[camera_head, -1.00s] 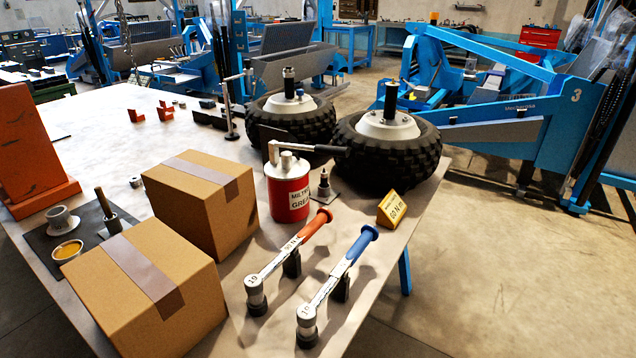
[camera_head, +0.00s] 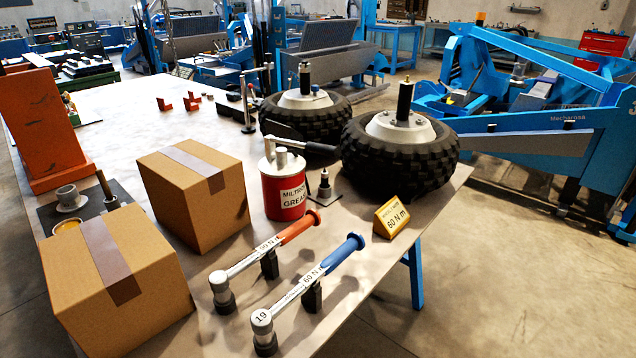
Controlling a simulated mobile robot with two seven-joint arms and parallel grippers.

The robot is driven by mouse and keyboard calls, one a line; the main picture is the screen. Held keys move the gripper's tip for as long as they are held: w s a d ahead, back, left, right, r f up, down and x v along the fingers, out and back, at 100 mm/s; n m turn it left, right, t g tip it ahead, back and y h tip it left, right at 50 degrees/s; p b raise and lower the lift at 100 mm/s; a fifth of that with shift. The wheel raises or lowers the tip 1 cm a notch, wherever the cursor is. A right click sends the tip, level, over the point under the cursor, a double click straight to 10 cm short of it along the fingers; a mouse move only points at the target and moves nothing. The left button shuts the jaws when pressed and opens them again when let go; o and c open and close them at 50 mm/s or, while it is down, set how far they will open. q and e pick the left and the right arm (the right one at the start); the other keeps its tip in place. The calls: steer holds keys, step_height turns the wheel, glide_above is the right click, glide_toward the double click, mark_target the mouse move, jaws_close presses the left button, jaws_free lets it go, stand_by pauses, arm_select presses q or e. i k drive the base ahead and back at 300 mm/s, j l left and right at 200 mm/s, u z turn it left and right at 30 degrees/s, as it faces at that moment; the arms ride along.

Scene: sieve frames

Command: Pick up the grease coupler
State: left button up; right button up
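A small dark, pointed fitting (camera_head: 324,184) stands upright on a flat base on the table, just right of the red grease can (camera_head: 284,190). It may be the grease coupler, but it is too small to tell. The can is labelled "GREASE" and has a grey top with a dark-handled lever pointing right toward the wheels. Neither of my grippers is in view.
Two cardboard boxes (camera_head: 195,198) stand left of the can on the table (camera_head: 120,122). Two torque wrenches, orange-handled (camera_head: 262,252) and blue-handled (camera_head: 308,288), rest in front. A yellow "60 N m" sign (camera_head: 391,218) and two wheels (camera_head: 402,150) stand right.

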mark_target(325, 176)
steer(key=i+l+u, duration=0.15)
steer(key=l+u, duration=0.15)
steer(key=l, duration=0.2)
steer(key=i+l+u, duration=0.1)
steer(key=l+u, duration=0.25)
steer(key=l, duration=0.15)
steer(key=l+u, duration=0.3)
steer(key=l, duration=0.2)
